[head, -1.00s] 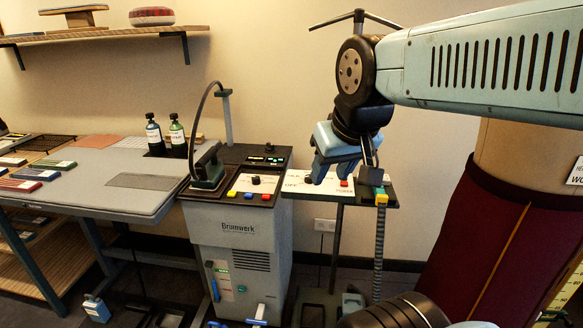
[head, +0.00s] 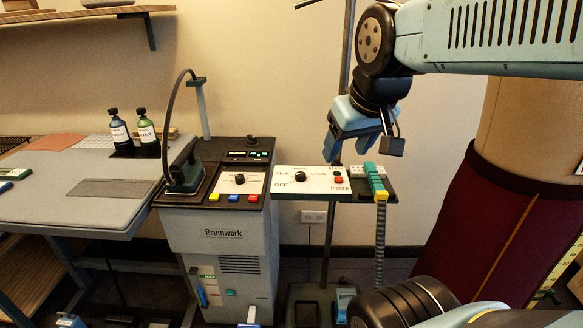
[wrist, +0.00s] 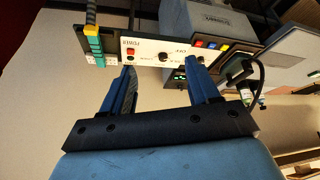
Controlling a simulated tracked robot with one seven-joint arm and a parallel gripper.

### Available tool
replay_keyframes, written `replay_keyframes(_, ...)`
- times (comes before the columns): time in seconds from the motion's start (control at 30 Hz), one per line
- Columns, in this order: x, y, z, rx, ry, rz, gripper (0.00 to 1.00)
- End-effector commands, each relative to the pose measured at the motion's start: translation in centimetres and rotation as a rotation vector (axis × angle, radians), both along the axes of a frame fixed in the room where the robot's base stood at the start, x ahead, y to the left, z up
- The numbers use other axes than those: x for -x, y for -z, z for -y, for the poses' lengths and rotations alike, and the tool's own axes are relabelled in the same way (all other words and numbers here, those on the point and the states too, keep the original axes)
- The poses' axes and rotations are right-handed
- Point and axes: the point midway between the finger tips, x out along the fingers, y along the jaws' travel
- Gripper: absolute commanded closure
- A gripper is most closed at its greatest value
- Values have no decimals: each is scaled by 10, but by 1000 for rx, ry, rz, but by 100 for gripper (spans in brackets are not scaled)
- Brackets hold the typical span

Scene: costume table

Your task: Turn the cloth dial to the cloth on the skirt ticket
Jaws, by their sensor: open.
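A black dial (head: 240,179) sits on the white plate of the grey Brumwerk press, above red, blue and yellow buttons. A second black dial (head: 300,176) sits on a white panel (head: 318,184) marked OFF and POWER, with a red button; it also shows in the wrist view (wrist: 163,57). Which one is the cloth dial cannot be read. My gripper (head: 342,154) is open and empty, above the white panel and apart from it; its spread fingers (wrist: 160,68) show in the wrist view. A white ticket (head: 580,168) at the dark red skirt (head: 475,215) is cut off by the right edge.
An iron (head: 185,170) with a cable stands on the press, left of the dial. Two bottles (head: 133,130) stand on the grey table (head: 75,203). A green and yellow connector (head: 376,182) with a hanging hose is right of the panel.

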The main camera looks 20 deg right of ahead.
Motion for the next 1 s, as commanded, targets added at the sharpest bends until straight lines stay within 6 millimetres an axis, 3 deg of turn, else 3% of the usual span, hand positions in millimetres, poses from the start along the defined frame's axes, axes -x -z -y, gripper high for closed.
replay_keyframes(0.47,-113,-1,3,182,-510,-190,40)
replay_keyframes(0.67,-164,14,3,238,-748,-265,40)
replay_keyframes(1.0,-243,56,2,296,-1132,-366,40)
